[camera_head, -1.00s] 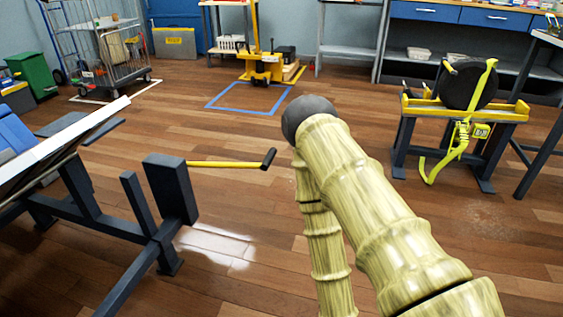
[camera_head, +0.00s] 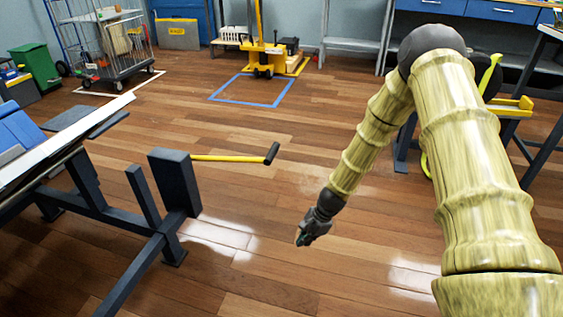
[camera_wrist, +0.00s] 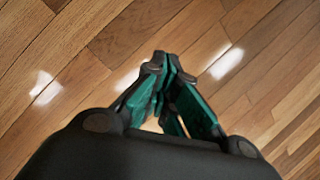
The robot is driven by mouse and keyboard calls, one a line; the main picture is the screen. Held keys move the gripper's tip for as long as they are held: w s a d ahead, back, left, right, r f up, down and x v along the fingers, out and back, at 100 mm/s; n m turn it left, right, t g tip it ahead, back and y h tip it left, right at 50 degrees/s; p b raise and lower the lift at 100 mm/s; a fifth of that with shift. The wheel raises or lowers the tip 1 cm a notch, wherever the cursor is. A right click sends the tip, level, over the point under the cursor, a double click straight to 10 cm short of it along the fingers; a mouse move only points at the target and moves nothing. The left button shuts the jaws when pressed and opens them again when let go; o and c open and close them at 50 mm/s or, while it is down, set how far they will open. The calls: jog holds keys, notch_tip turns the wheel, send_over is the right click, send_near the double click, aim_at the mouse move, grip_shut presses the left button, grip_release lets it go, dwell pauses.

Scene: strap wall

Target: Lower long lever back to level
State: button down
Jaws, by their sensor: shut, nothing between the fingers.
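A long yellow lever (camera_head: 228,158) with a dark cross grip at its right end juts out from a dark post (camera_head: 175,181) on the bench frame at the left in the head view. It looks close to level. My gripper (camera_head: 301,240) is in the middle of the head view, low over the floor, to the right of the lever and nearer to me. It does not touch the lever. In the wrist view my gripper (camera_wrist: 167,75) has its fingertips together with only wooden floor beyond. The lever is not in the wrist view.
The dark bench frame (camera_head: 140,258) with a tilted pale board (camera_head: 66,142) stands at the left. A yellow stand (camera_head: 518,106) is partly hidden behind my arm at the right. A yellow lift (camera_head: 263,58) stands beyond a blue floor square. The middle floor is clear.

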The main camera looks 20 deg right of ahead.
jog(key=w+d+r+m+t+y, duration=0.2)
jog(key=w+d+r+m, duration=0.1)
jog(key=w+r, duration=0.6)
jog(key=w+d+r+m+t+y, duration=0.2)
jog(key=w+d+r+m, duration=0.1)
jog(key=w+r, duration=0.6)
jog(key=shift+r+m+p, duration=0.35)
jog(key=shift+r+m, duration=0.05)
jog(key=shift+r, duration=0.55)
jog(key=b+x, duration=0.5)
jog(key=x, duration=0.5)
jog(key=shift+w+a+r+b, duration=0.15)
jog(key=shift+a+r, duration=0.05)
jog(key=shift+r, duration=0.45)
jog(key=shift+w+a+r+b, duration=0.1)
jog(key=shift+a+r+b, duration=0.15)
jog(key=shift+r, duration=0.4)
jog(key=shift+w+a+r+b, duration=0.1)
jog(key=shift+w+a+r, duration=0.1)
jog(key=shift+r, duration=0.5)
